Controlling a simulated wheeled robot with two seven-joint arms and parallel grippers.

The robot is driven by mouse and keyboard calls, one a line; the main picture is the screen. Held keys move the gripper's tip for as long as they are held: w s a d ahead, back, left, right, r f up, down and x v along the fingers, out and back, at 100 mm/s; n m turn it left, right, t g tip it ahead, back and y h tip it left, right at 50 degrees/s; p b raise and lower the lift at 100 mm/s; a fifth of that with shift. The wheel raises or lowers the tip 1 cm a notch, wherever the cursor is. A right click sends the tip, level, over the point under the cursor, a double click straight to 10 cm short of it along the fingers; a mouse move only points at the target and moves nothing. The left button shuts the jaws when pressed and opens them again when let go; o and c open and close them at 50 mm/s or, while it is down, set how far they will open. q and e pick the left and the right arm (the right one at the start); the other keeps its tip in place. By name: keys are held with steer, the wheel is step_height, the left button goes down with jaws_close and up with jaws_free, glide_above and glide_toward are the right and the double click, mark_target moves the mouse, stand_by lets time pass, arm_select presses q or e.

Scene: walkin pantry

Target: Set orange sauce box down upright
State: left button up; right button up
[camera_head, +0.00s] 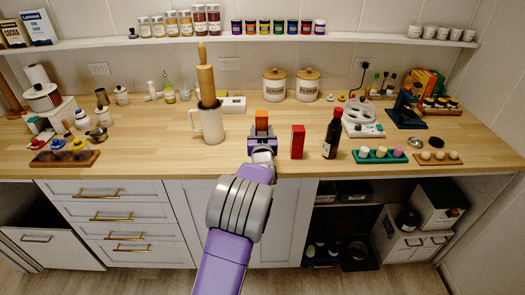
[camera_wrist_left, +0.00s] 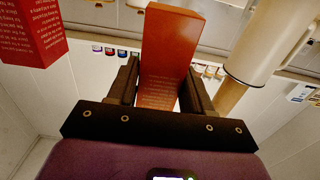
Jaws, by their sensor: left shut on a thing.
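The orange sauce box (camera_head: 262,117) stands out above my left gripper (camera_head: 262,138) in the head view, over the front middle of the wooden counter. In the left wrist view the box (camera_wrist_left: 170,50) sits between the two dark fingers of my left gripper (camera_wrist_left: 166,90), which is shut on it. That view looks upside down. The box looks about upright. My gripper hides its lower part in the head view, so I cannot tell whether it touches the counter. My right gripper is not in view.
A red box (camera_head: 298,142) stands just right of my left gripper, and a dark bottle (camera_head: 332,135) is beyond it. The counter (camera_head: 150,140) left of the mug has bare room.

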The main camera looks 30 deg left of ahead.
arm_select(q)
step_height(320, 180, down, 6)
steer(key=shift+f+b, duration=0.1)
steer(key=shift+b, duration=0.8)
steer(key=shift+f, duration=0.1)
steer(key=o, duration=1.1)
steer(key=shift+o, duration=0.2)
